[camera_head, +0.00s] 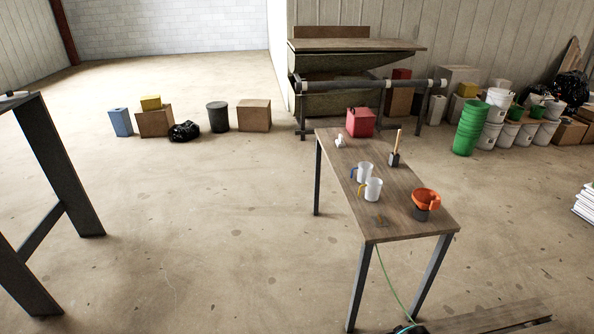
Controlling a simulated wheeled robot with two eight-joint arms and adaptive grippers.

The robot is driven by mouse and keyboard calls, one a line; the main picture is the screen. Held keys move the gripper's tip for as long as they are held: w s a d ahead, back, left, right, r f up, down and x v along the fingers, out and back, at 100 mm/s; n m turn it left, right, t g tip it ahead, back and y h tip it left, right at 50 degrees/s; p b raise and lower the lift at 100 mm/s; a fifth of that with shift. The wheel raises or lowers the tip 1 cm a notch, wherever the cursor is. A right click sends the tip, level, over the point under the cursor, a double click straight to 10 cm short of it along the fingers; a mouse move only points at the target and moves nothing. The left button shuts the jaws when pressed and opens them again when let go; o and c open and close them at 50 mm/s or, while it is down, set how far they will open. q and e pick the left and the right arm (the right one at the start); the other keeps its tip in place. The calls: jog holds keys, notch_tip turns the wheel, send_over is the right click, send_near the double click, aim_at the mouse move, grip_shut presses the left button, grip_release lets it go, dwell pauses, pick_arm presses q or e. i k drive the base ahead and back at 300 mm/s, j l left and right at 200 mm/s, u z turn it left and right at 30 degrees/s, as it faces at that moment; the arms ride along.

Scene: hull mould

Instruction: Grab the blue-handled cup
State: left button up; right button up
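A white cup with a blue handle (365,172) stands upright on the wooden table (400,224). Its handle points left. A second white cup with a yellow handle (374,190) stands just in front of it, slightly to the right, and covers a little of its lower right side. Neither of my grippers shows in the head view, so nothing is seen near the cups.
The table also holds a red container (360,123), a brush (395,153), a small white item (340,141) and an orange funnel-like thing (426,199) on a dark pot. A pallet (490,320) lies at the front right.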

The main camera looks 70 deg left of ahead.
aim_at(361, 173)
jog(key=u, duration=1.85)
jog(key=i+j+u, duration=0.35)
jog(key=j, duration=0.15)
jog(key=i+j+u, duration=0.65)
jog(key=i+z, duration=0.4)
jog(key=i+j+z, duration=0.3)
jog(key=i+z, duration=0.15)
jog(key=i+l+z, duration=0.15)
jog(key=z, duration=0.3)
jog(key=i+l+z, duration=0.1)
jog(key=i+z, duration=0.15)
jog(key=z, duration=0.2)
jog(key=i+z, duration=0.2)
jog(key=z, duration=0.25)
jog(key=i+z, duration=0.2)
jog(key=z, duration=0.25)
jog(key=i+j+z, duration=0.15)
jog(key=z, duration=0.3)
jog(key=i, duration=0.05)
